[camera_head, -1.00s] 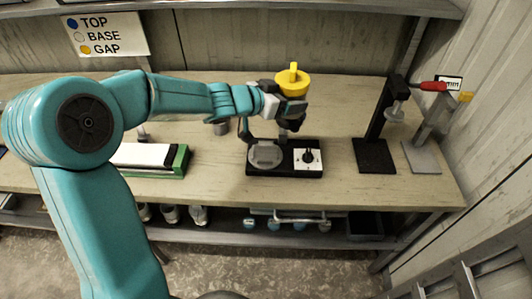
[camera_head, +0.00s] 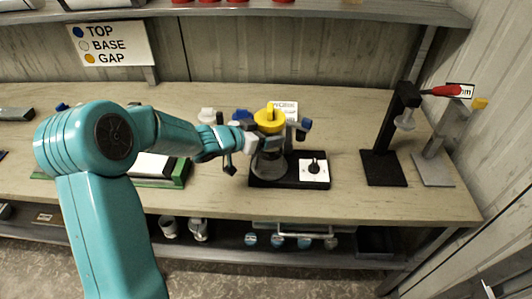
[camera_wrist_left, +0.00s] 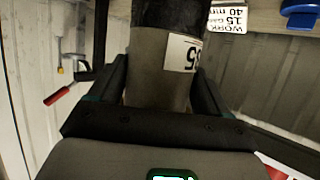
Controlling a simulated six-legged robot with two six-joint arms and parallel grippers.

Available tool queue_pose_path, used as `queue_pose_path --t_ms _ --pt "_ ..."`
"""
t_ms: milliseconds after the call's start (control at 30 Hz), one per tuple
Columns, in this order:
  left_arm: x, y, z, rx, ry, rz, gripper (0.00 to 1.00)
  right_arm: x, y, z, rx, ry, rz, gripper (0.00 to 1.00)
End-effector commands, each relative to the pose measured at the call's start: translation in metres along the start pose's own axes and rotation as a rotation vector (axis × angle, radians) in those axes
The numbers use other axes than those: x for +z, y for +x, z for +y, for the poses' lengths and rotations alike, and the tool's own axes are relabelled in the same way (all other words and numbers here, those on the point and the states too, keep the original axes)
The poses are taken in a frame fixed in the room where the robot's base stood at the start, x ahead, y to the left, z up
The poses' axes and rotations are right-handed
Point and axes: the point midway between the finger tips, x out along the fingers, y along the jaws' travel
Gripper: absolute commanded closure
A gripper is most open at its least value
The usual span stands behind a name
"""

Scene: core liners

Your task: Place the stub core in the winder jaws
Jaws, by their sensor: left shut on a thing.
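My left gripper (camera_head: 274,140) is shut on a grey cylinder (camera_wrist_left: 160,82) with a white label and a dark end. A yellow cap with a raised grip (camera_head: 270,118) shows above the fingers in the head view. The held piece is above or on the round grey plate of a black base unit (camera_head: 290,183); contact cannot be told. The base has a white panel with a black knob (camera_head: 314,168). I cannot tell for sure which thing is the stub core or the winder jaws. My right gripper is not in view.
A black stand with a red handle (camera_head: 384,165) and a grey stand (camera_head: 434,168) are at the right. A green-edged block (camera_head: 180,172) lies left of the base. A blue item (camera_head: 240,115) and a small sign (camera_head: 287,107) are behind.

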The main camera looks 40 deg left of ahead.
Motion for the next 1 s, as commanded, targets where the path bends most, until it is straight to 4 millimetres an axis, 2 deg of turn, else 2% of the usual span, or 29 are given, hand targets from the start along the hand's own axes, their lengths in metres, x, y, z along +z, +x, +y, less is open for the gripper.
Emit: queue_pose_path --t_ms 167,400,867,900,967,1000 --pt "0.013 0.006 0.000 0.000 0.000 0.004 1.00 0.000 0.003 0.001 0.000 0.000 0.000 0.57" --pt "0.045 0.019 0.000 0.000 -0.001 0.003 1.00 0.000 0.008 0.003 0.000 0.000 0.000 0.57" --pt "0.052 0.022 0.000 -0.001 0.001 0.005 1.00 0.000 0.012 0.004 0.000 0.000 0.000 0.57" --pt "0.053 0.022 0.000 0.000 0.000 0.001 0.16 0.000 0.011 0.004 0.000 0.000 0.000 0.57" --pt "0.053 0.022 0.000 0.000 0.000 0.000 0.00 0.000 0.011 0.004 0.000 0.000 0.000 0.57" --pt "0.053 0.022 0.000 0.000 0.000 0.000 0.00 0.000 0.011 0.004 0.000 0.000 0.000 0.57"
